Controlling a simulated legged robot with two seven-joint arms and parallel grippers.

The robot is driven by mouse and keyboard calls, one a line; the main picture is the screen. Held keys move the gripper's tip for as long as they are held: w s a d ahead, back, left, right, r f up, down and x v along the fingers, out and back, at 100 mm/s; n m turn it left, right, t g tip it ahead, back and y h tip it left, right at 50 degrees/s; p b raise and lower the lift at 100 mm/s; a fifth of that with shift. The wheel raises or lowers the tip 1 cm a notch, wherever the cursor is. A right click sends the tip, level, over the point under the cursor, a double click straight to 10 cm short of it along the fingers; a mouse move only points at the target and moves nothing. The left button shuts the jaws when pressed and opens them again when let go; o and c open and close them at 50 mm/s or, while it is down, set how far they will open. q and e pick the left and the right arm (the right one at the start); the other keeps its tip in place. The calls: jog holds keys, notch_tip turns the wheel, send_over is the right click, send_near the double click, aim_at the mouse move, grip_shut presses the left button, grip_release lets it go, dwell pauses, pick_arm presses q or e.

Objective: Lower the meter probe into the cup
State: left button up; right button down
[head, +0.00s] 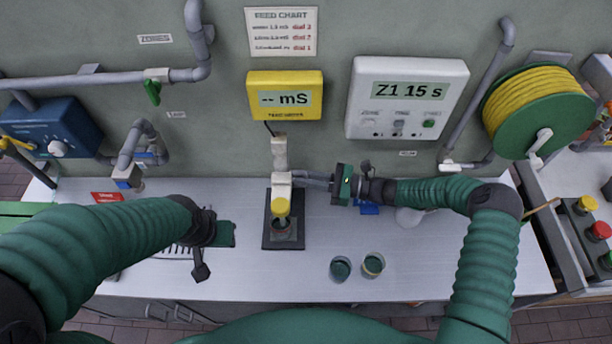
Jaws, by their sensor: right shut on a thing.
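The meter probe (281,184), a cream body with a yellow end, stands on a dark stand base (271,240) at the middle of the bench. A cup (289,236) with dark contents sits on the stand base under the yellow end. The yellow end partly hides the cup, so I cannot tell whether the probe tip is inside. The yellow meter (284,96) on the wall reads "-- mS". My left gripper (215,240) is over the left bench; its finger opening is unclear.
A white timer box (406,98) reads "Z1 15 s". A yellow hose reel (539,110) hangs at the right. A red card (107,197) lies left.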

jog(key=shift+w+r, duration=0.1)
jog(key=c, duration=1.5)
grip_release()
jog(key=shift+o, duration=0.2)
jog(key=shift+d, duration=0.1)
jog(key=s+d+b, duration=0.3)
jog(key=d+b, duration=0.1)
jog(key=d, duration=1.2)
jog(key=shift+d, duration=0.2)
jog(key=shift+s, duration=0.1)
